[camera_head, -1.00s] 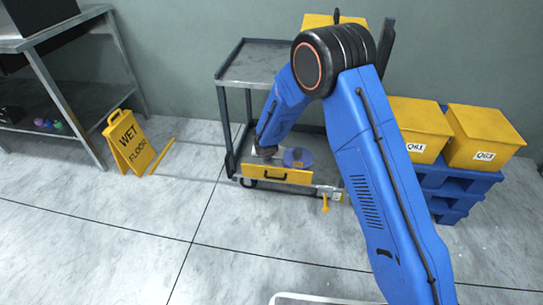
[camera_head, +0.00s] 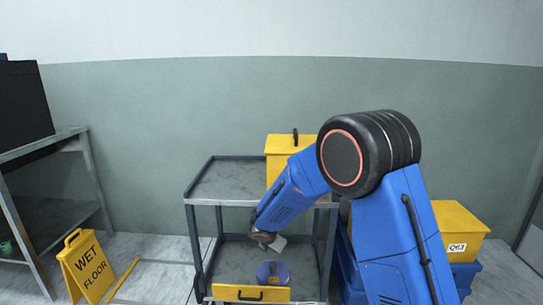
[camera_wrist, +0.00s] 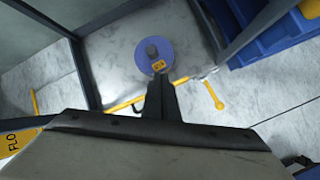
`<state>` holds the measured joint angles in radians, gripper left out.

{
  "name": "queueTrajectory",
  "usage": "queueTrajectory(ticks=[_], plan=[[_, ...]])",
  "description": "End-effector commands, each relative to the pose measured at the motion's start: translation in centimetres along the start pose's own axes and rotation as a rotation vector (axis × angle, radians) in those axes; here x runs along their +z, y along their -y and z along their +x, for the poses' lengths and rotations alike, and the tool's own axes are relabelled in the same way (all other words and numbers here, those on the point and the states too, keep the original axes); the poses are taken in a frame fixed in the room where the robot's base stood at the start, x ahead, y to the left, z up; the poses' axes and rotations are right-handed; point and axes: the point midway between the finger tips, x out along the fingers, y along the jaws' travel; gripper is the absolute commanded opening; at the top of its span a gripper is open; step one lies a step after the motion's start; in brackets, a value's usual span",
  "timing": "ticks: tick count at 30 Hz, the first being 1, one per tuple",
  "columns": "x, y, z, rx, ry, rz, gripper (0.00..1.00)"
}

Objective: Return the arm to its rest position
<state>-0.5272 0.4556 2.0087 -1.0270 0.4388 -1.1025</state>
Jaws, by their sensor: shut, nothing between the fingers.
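My blue arm (camera_head: 385,215) rises at the right and bends over the grey cart (camera_head: 235,188). My gripper (camera_head: 270,241) is small and dark in the head view, in front of the cart between its two shelves. It is shut and empty. In the wrist view the dark gripper (camera_wrist: 158,82) points toward the lower shelf. A purple-blue round spool (camera_head: 273,272) with a dark hub and a yellow tag lies on that shelf, below and apart from my gripper. It also shows in the wrist view (camera_wrist: 153,49).
A wet floor sign (camera_head: 87,267) and a metal bench (camera_head: 63,136) are at left.

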Motion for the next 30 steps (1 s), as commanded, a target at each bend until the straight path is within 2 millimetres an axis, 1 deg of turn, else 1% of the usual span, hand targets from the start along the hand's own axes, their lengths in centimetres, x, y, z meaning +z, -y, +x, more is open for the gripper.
queueTrajectory(ticks=[1,6,8,12,15,18,22,26,30], plan=[[1.6,1.1,-1.6,-0.006,0.010,0.069,0.00],[5.3,5.2,-6.1,-0.034,0.030,0.302,0.00],[6.4,6.7,-7.7,-0.043,0.037,0.384,0.00],[8.5,10.3,-11.3,-0.062,0.050,0.573,0.00],[9.6,13.0,-13.8,-0.075,0.058,0.708,0.00],[10.4,15.7,-16.3,-0.087,0.064,0.841,0.00],[11.0,19.1,-19.4,-0.102,0.069,1.014,0.00],[11.1,22.5,-22.5,-0.115,0.071,1.186,0.00],[10.6,26.1,-25.5,-0.129,0.069,1.366,0.00]])
